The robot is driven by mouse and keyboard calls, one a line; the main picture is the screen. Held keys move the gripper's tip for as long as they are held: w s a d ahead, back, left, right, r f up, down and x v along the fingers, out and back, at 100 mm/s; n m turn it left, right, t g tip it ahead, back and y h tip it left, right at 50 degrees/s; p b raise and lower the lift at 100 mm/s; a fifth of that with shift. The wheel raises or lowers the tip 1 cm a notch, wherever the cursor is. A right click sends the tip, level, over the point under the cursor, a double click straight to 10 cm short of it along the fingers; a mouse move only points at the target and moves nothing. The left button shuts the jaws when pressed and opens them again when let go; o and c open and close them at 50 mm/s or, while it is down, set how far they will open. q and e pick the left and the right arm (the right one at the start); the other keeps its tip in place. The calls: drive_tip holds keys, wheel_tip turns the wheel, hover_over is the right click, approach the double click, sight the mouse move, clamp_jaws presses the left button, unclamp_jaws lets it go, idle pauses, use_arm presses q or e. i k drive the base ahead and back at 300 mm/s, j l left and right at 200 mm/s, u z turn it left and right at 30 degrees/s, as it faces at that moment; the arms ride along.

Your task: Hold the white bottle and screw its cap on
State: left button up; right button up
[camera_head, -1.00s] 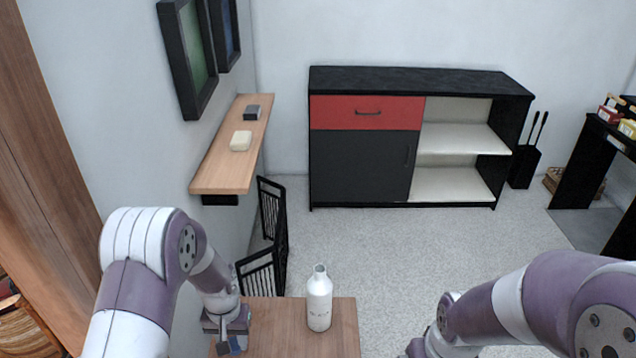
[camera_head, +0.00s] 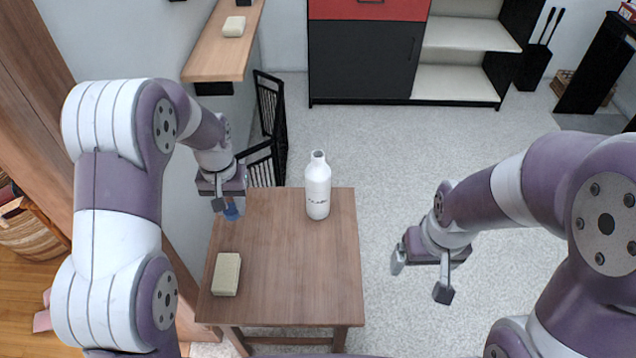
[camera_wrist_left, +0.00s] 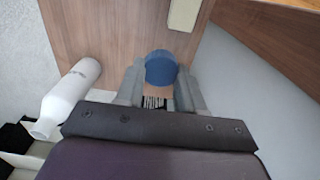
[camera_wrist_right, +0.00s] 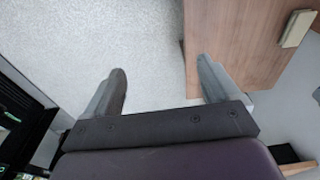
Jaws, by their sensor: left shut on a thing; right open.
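The white bottle (camera_head: 318,188) stands upright near the far edge of the wooden table (camera_head: 290,265), its neck open and bare. It also shows in the left wrist view (camera_wrist_left: 70,92). A blue cap (camera_wrist_left: 161,67) is between the fingers of my left gripper (camera_wrist_left: 160,88), which is shut on it. In the head view my left gripper (camera_head: 226,205) is to the left of the bottle, at the table's left edge. My right gripper (camera_head: 421,277) is open and empty, right of the table, over the floor. It also shows open in the right wrist view (camera_wrist_right: 161,85).
A pale block (camera_head: 227,274) lies on the table's near left. A black chair (camera_head: 268,130) stands behind the table's left side. A wall shelf (camera_head: 224,52) juts out at the left. A black and red cabinet (camera_head: 365,60) stands behind. The table's middle is clear.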

sight(317, 174)
drive_tip(key=k+j, duration=0.15)
drive_tip(key=j, duration=0.2)
drive_tip(key=k+j+u, duration=0.1)
drive_tip(key=j, duration=0.25)
drive_tip(key=k+j, duration=0.25)
drive_tip(key=i+j, duration=0.1)
drive_tip(key=j, duration=0.3)
drive_tip(key=i+j, duration=0.1)
drive_tip(key=j, duration=0.25)
drive_tip(key=i+j+u, duration=0.1)
drive_tip(key=j, duration=0.3)
drive_tip(key=i+l, duration=0.25)
drive_tip(key=i, duration=0.2)
